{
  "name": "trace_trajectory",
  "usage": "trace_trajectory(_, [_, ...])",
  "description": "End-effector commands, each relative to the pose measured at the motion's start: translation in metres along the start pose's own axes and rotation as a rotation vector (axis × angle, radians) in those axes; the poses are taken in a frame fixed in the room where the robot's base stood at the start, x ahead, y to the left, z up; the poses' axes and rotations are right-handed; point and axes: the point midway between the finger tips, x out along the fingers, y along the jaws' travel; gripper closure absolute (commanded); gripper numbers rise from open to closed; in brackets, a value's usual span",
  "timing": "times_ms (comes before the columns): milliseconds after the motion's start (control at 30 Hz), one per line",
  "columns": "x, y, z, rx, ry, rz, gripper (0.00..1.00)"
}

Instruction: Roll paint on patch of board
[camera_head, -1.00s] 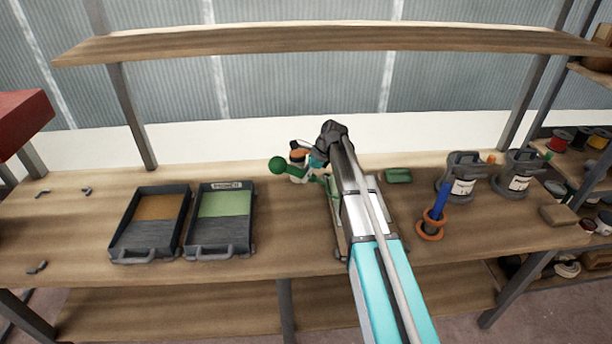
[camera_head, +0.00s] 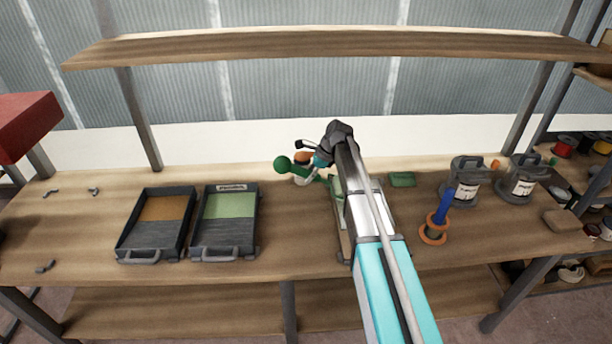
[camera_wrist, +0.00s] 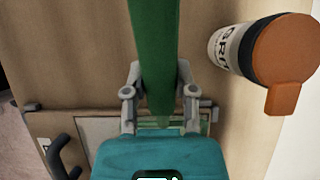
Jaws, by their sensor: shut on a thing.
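My gripper (camera_wrist: 158,85) is shut on the green handle of a roller (camera_wrist: 152,45). In the head view the handle's round green end (camera_head: 283,164) sticks out to the left of my wrist. The board (camera_head: 343,238) lies on the bench, mostly hidden under my arm. In the wrist view a pale panel with a greenish area (camera_wrist: 110,128) shows below the gripper, partly covered. I cannot tell whether the roller touches it. Left of the board are a paint tray with green paint (camera_head: 230,205) and a tray with brown-orange paint (camera_head: 165,207).
A can with an orange lid (camera_wrist: 285,48) stands close by the gripper. A green block (camera_head: 402,180), a blue-handled tool in an orange ring (camera_head: 434,230) and two grey containers (camera_head: 465,185) stand to the right. A wooden shelf (camera_head: 330,45) spans above the bench.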

Motion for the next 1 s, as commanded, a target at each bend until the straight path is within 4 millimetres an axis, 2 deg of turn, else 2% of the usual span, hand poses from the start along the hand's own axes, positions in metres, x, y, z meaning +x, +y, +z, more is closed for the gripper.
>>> trace_trajectory(167, [0.000, 0.009, 0.000, 0.000, 0.000, 0.000, 1.00])
trace_trajectory(1000, [0.000, 0.079, 0.001, 0.000, 0.000, 0.000, 1.00])
